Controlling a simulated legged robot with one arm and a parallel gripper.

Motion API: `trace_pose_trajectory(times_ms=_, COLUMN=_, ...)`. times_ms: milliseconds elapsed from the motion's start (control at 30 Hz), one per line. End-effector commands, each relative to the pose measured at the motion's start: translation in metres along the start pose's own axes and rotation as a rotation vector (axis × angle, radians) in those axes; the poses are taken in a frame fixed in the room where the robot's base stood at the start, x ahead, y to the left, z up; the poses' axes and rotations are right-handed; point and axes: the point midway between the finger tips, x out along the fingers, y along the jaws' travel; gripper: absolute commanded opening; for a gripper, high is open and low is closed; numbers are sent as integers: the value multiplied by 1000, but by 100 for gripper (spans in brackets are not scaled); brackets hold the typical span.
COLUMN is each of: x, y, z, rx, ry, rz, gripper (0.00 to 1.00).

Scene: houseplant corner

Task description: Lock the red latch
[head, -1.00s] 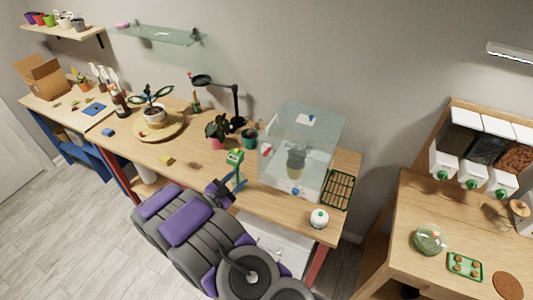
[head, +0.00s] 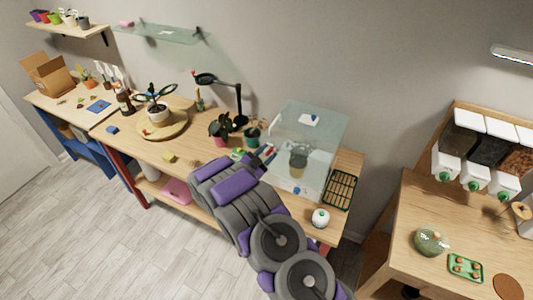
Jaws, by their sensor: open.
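The red latch (head: 271,153) is a small red piece at the left front edge of the clear glass case (head: 310,130) on the long wooden bench. My gripper (head: 264,154) is beside the latch at the case's left side, mostly hidden behind my own grey and purple arm. It is open, and I see nothing held in it. I cannot tell whether it touches the latch, and the latch's exact position is too small to read. A potted plant (head: 298,158) stands inside the case.
A green rack (head: 340,190) and a white round device (head: 320,218) sit right of and in front of the case. A black lamp (head: 239,105) and potted plants (head: 221,128) stand to its left. A separate table (head: 400,240) is at right.

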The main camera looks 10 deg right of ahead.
Motion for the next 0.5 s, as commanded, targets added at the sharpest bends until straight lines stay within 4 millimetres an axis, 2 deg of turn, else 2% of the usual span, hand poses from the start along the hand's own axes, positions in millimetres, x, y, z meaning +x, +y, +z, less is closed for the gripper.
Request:
trace_pose_trajectory(times_ms=300, x=2, y=0, z=0, rx=-2, ry=0, rz=-1, gripper=40)
trace_pose_trajectory(times_ms=500, x=2, y=0, z=0, rx=-1, ry=0, rz=0, gripper=21)
